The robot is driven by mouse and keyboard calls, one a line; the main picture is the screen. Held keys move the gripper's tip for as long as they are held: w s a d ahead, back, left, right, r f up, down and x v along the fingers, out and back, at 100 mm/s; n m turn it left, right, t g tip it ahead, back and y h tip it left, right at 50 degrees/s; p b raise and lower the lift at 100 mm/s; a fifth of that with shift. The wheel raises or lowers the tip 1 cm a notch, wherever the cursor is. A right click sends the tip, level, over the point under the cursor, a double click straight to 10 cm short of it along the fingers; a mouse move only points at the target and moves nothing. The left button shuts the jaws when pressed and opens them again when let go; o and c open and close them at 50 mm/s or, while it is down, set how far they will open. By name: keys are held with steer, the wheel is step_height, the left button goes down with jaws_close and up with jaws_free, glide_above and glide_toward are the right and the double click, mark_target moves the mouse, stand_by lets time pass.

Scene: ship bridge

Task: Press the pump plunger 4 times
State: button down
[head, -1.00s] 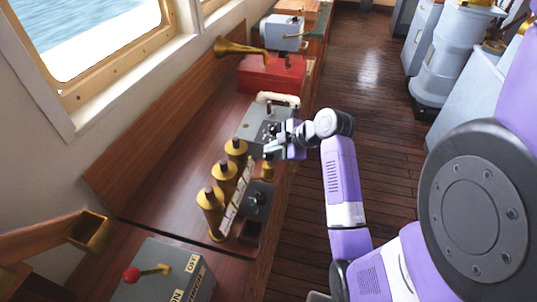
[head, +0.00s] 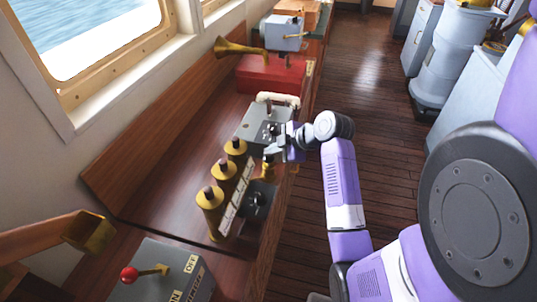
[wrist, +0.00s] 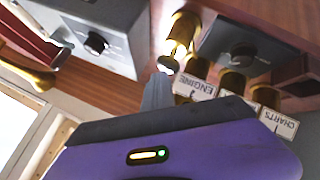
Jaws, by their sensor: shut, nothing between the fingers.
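A small upright brass pump (head: 268,172) stands on the wooden console, just below my gripper in the head view. In the wrist view its brass body (wrist: 182,30) shows at top centre, with a shiny round plunger head (wrist: 168,65) at the near end. My gripper (head: 269,153) is shut and empty, close over the pump. In the wrist view the grey fingers (wrist: 158,88) end right beside the plunger head. I cannot tell whether they touch it. In the head view the fingers partly hide the pump's top.
Several brass voice tubes (head: 222,172) with labels stand left of the pump. A dark knob box (head: 256,203) is in front, a grey control box (head: 252,120) behind. Farther back is a red box (head: 270,75) with a brass horn (head: 232,47). The floor (head: 350,75) at right is clear.

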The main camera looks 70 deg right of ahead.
mark_target(271, 158)
steer(key=shift+f+b, duration=0.5)
steer(key=shift+f, duration=0.3)
stand_by(0.5)
steer(key=shift+r, duration=0.15)
stand_by(0.3)
steer(key=shift+r+p, duration=1.6)
steer(key=shift+r, duration=0.25)
step_height(271, 158, up, 5)
steer(key=p, duration=0.4)
stand_by(1.8)
